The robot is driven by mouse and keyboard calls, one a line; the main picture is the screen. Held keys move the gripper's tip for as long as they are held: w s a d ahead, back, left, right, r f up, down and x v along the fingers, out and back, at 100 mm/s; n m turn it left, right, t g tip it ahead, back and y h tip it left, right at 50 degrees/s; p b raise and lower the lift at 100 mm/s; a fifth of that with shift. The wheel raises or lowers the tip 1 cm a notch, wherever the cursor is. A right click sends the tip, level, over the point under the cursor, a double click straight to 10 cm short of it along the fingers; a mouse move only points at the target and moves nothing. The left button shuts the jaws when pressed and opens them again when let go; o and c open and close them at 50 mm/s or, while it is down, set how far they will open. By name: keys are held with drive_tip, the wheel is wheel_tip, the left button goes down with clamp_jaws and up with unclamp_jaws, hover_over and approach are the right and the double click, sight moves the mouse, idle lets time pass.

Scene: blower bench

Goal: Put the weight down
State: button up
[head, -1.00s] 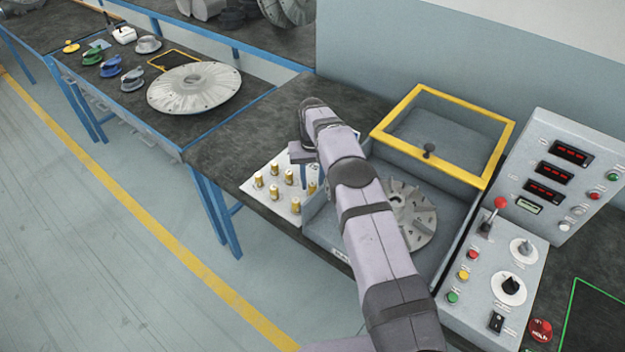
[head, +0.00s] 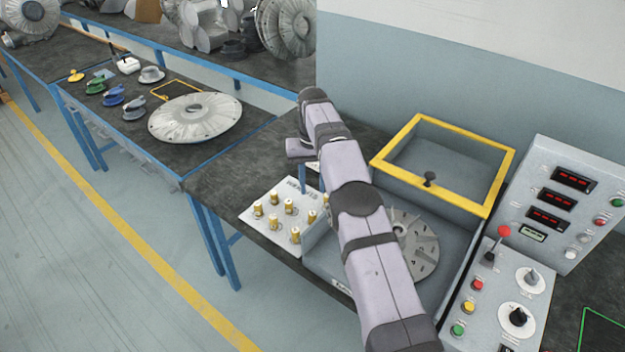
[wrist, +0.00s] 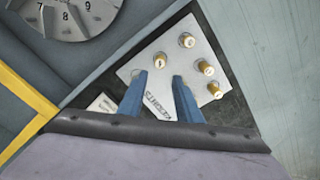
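Several small brass weights (head: 289,207) stand upright on a white board (head: 262,232) lettered for weights. The wrist view shows several of these weights (wrist: 206,67) on the same board (wrist: 140,73). My gripper (wrist: 159,76) has its two blue fingers apart, with nothing visible between them. One weight (wrist: 159,60) shows just beyond the fingertips and looks to be standing on the board. In the head view my arm hides part of the board, and my gripper (head: 311,176) is above the board's far side, its fingers mostly hidden.
A bladed fan wheel (head: 418,245) lies in a grey housing right of the board, with a yellow-framed lid (head: 462,135) open behind it. A control panel (head: 500,290) stands at the right. A large metal disc (head: 195,117) lies on the left bench.

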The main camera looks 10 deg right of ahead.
drive_tip(key=shift+r, duration=0.95)
drive_tip(key=shift+d+r, duration=0.1)
drive_tip(key=shift+r, duration=0.05)
drive_tip(key=s+d+r, duration=0.2)
drive_tip(key=s, duration=0.5)
drive_tip(key=s+d+r, duration=0.2)
drive_tip(key=s, duration=0.5)
drive_tip(key=s+f, duration=0.3)
drive_tip(key=s, duration=0.8)
drive_tip(key=s+d+f, duration=0.1)
drive_tip(key=s+f, duration=0.2)
drive_tip(key=s, duration=0.9)
drive_tip(key=shift+d, duration=0.25)
